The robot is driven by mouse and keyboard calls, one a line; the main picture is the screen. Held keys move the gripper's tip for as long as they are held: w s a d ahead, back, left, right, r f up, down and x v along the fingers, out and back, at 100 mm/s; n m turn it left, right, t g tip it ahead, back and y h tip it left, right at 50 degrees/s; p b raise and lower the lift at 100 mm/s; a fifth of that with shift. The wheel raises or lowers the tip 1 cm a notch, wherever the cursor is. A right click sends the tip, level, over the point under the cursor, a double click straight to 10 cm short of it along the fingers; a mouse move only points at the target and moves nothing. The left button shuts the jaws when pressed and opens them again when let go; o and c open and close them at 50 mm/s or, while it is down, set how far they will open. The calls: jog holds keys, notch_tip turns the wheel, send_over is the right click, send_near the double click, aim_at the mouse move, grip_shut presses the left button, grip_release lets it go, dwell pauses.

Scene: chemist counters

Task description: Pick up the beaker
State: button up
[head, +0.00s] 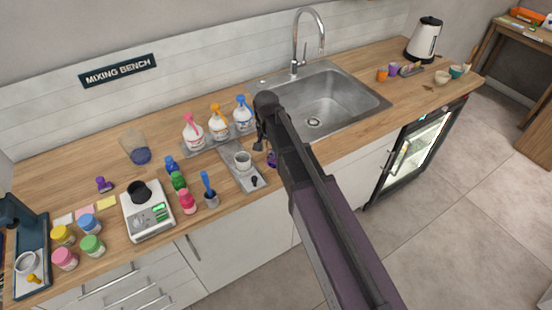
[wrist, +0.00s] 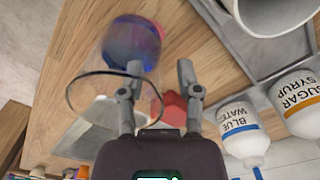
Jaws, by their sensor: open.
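A clear glass beaker (wrist: 98,75) with a blue-purple base or contents shows in the wrist view, its round rim facing the camera. My gripper (wrist: 158,68) is open and empty. Its left finger overlaps the rim; I cannot tell whether it is inside or in front of it. The right finger is outside the rim, to the right. In the head view my gripper (head: 264,146) is at the sink's near left corner, and my arm hides most of what is there; a small purple patch shows below it. Another clear glass vessel (head: 134,146) with blue at its base stands farther left.
Syrup bottles (head: 219,121) stand on a tray left of my gripper. The sink (head: 340,97) is to the right. A scale (head: 150,222) and several small jars fill the left counter.

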jog(key=shift+f+b, duration=0.55)
jog(key=shift+f, duration=0.25)
jog(key=shift+c, duration=0.3)
grip_shut()
